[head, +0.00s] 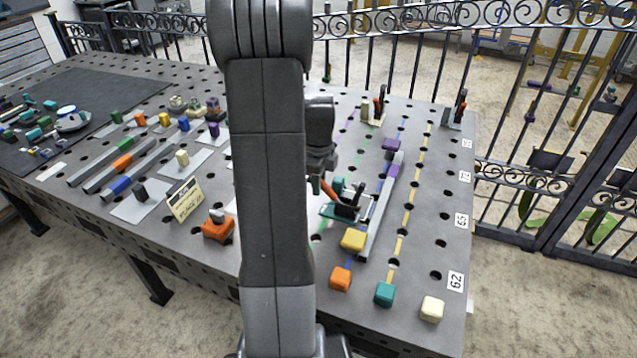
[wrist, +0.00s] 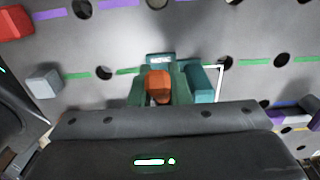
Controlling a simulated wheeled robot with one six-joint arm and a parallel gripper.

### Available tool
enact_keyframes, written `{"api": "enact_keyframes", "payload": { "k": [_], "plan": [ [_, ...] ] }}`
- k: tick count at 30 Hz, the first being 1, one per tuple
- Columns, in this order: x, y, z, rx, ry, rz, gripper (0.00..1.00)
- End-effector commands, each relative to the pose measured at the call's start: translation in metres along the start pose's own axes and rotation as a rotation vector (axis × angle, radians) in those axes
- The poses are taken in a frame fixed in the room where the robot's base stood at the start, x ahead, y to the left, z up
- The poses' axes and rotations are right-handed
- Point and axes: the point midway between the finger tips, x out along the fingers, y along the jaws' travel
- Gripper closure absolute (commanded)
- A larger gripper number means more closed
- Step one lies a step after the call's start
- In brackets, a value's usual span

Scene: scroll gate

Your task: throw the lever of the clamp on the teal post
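The clamp (head: 348,208) with dark and teal parts stands on the perforated table, just right of my arm in the head view. A teal block, seemingly the teal post (wrist: 205,82), shows beside my fingers in the wrist view. The clamp's orange lever (head: 329,189) slants up to the left toward my gripper (head: 318,185); its rounded end (wrist: 158,86) shows in the wrist view. Green finger pads of my gripper (wrist: 159,92) lie close on both sides of this end and appear to touch it. My arm and gripper body hide part of the clamp.
A long grey bar (head: 379,215) and a yellow block (head: 353,239) lie close to the clamp's right and front. Another clamp with a red lever (head: 379,101) stands farther back. An orange block (head: 218,228) is left of my arm. A fence (head: 560,215) borders the table's right.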

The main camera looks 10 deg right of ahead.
Motion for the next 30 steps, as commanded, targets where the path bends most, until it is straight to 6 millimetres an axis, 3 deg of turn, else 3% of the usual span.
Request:
{"api": "enact_keyframes", "payload": {
  "k": [16, 30],
  "plan": [
    [-0.005, -0.001, -0.005, 0.004, -0.064, -0.002, 1.0],
    [-0.022, -0.002, -0.031, 0.01, -0.425, -0.005, 1.0]
  ]
}}
